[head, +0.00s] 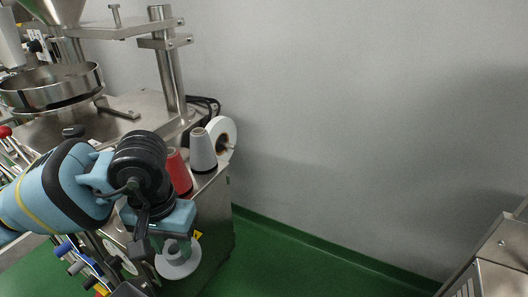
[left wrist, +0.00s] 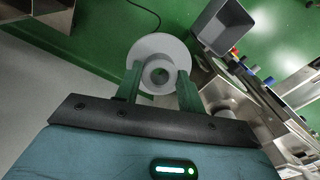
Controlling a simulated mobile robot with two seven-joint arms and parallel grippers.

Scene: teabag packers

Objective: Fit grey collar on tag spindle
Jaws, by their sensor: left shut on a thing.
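The grey collar (head: 178,262) is a round, flanged ring with a hub and a centre hole. My left gripper (head: 172,243) is shut on it and holds it in front of the machine's side. In the left wrist view the collar (left wrist: 149,47) sits between the two green fingers of the left gripper (left wrist: 159,82), its hole facing the camera. A white roll (head: 216,130) stands at the machine's back corner with a short metal spindle end (head: 230,148) at its centre. I cannot tell if this is the tag spindle. My right gripper is not in view.
A red thread cone (head: 179,172) and a grey thread cone (head: 203,150) stand on the machine top behind my arm. A steel post (head: 170,78) rises behind them. A grey bin (left wrist: 222,25) shows in the left wrist view. Green floor (head: 270,262) lies open to the right.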

